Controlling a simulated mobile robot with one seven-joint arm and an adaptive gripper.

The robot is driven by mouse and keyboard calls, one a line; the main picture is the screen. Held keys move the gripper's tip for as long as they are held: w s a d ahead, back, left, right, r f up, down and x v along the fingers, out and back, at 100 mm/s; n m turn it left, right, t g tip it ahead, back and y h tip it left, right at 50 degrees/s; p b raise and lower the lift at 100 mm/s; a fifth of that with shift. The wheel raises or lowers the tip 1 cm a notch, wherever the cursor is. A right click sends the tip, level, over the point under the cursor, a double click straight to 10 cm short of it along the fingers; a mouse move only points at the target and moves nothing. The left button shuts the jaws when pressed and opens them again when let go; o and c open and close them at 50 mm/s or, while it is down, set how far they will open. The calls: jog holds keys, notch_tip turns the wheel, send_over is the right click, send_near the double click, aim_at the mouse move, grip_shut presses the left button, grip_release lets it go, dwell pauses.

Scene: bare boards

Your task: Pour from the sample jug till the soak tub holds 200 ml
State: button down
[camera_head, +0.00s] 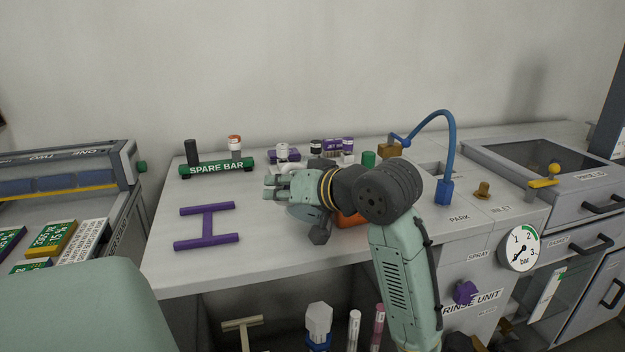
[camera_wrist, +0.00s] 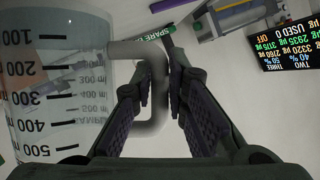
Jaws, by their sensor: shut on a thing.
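The clear sample jug (camera_wrist: 58,90) fills the left of the wrist view, with black marks from 100 to 500. Its grey handle (camera_wrist: 152,90) lies between the fingers of my gripper (camera_wrist: 160,102), which is shut on it. I cannot tell the liquid level in the jug. An orange thing (camera_head: 350,219) shows partly behind my arm on the counter. I cannot tell whether it is the soak tub, and I see no tub clearly.
A purple H-shaped piece (camera_head: 208,226) lies on the counter left of my arm. The green spare bar (camera_head: 217,168) and several small capped containers stand at the back. A blue curved spout (camera_head: 445,188) and a pressure dial (camera_head: 519,248) are at right. The counter's left front is clear.

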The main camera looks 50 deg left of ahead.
jog(key=shift+s+f+n+t+b, duration=0.3)
jog(key=shift+s+f+n+b, duration=0.2)
jog(key=shift+f, duration=0.25)
jog(key=shift+s+f+n+t+b, duration=0.35)
jog(key=shift+s+f+b, duration=0.2)
jog(key=shift+f, duration=0.2)
notch_tip(320, 180, up, 3)
jog(key=shift+n+t+p, duration=0.55)
jog(key=shift+n+p, duration=0.2)
jog(key=shift+p, duration=0.3)
